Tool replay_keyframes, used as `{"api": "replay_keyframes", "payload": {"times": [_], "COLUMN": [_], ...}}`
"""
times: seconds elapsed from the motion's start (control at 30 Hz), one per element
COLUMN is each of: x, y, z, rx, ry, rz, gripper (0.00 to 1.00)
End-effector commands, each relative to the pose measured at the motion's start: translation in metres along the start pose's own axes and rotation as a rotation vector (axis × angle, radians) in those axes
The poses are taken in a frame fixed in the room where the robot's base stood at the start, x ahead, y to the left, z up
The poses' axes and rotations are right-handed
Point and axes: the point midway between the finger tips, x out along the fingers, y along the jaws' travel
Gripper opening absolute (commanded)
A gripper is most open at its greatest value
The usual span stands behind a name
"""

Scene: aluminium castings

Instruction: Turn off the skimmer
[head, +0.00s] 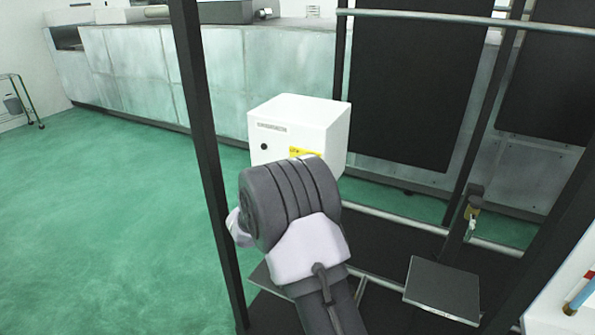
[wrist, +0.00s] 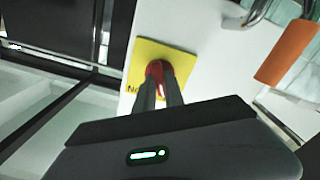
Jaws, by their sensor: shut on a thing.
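The skimmer's white box (head: 290,115) stands beyond my arm in the head view, with a small black round knob and a yellow plate (head: 305,152) on its front. In the wrist view the yellow plate (wrist: 153,52) sits on the white face, with dark lettering partly showing. A red switch knob (wrist: 158,67) is in the middle of the plate. My gripper (wrist: 161,82) is shut on the red knob, with a dark finger on each side. The knob's turned position is hard to tell. In the head view my arm hides the knob and the fingertips.
Dark frame posts (head: 205,150) stand left and right of my arm. A grey plate (head: 442,287) lies low at the right, near a rail. An orange piece (wrist: 287,52) and a bent metal pipe (wrist: 258,12) are beside the plate in the wrist view. Green floor (head: 110,210) is open at the left.

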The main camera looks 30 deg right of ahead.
Motion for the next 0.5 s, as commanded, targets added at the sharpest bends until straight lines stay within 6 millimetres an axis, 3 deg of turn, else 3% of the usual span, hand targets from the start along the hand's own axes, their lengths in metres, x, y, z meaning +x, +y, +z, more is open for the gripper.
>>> {"api": "replay_keyframes", "payload": {"times": [0.37, 0.4, 0.5], "x": [-0.0002, -0.0002, -0.0002], "y": [-0.0004, -0.0004, -0.0003], "z": [0.0011, 0.0012, 0.0009], "rx": [-0.006, -0.006, -0.006], "ry": [-0.001, -0.001, -0.001], "rz": [-0.001, -0.001, 0.0], "gripper": [0.0, 0.19, 0.35]}}
